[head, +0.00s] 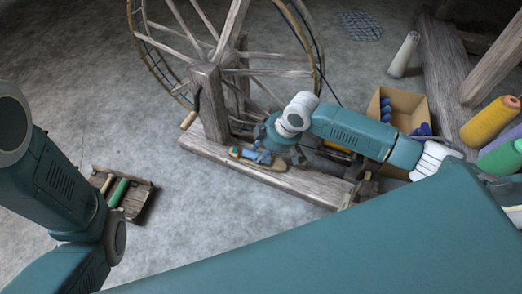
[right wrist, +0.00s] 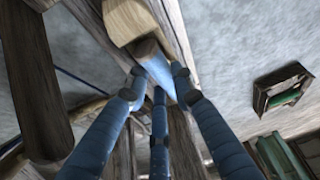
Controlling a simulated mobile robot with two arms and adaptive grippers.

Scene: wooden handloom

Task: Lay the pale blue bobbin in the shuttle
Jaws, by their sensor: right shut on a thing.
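The pale blue bobbin (right wrist: 158,70) shows in the right wrist view between the three blue fingers of my right gripper (right wrist: 157,92), which is shut on it. My left gripper is out of view.
The spinning wheel (head: 240,68) stands behind the base beam (head: 205,150). A cardboard box (head: 408,104) with dark blue spools is at right, near large yellow (head: 488,122) and green cones. A wooden tray (head: 138,205) with a green bobbin (head: 118,192) lies on the floor at left.

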